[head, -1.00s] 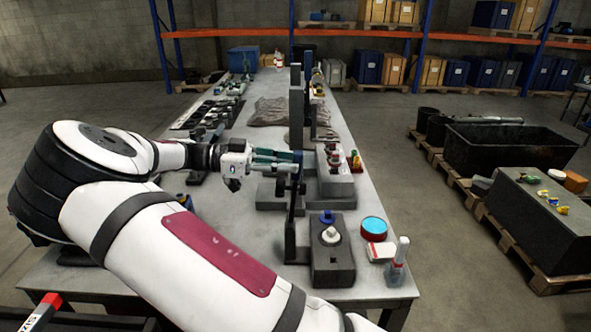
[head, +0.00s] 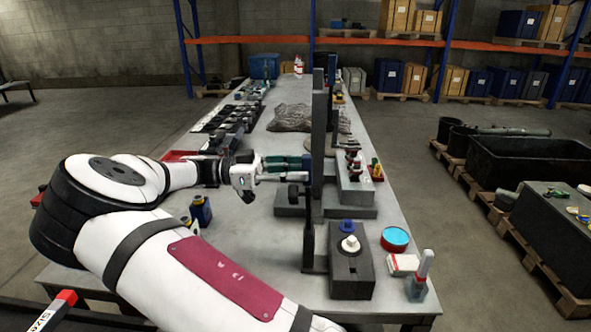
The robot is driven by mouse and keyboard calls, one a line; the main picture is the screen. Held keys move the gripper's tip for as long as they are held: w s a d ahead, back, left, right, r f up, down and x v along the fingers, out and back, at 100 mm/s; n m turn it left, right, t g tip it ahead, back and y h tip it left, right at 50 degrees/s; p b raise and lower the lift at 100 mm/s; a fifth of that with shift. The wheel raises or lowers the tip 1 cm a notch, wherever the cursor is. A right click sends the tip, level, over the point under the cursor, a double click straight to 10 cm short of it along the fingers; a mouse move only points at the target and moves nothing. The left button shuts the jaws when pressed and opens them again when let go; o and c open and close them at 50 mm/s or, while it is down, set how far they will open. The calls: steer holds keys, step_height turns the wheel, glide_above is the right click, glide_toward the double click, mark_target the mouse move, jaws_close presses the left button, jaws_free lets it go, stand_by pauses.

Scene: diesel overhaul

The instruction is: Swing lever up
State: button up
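My gripper (head: 306,168) reaches in from the left over the table, level with the tall dark upright fixture (head: 319,150). Its long fingers, with green on the upper side, point right and end at a narrow dark bar with a small blue part (head: 307,161). This bar stands at the fixture's left side. I cannot tell whether it is the lever, as no lever shows clearly. The finger gap is too small to read, so I cannot tell whether anything is held.
On the table (head: 268,265) stand a dark block (head: 350,276) with blue and white knobs, a grey block (head: 354,190), a cyan-topped round tin (head: 395,239) and a bottle (head: 420,278). A crumpled cloth (head: 291,118) lies farther back. Black bins on pallets (head: 535,150) stand at right.

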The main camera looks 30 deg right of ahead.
steer(key=v, duration=1.2)
stand_by(0.6)
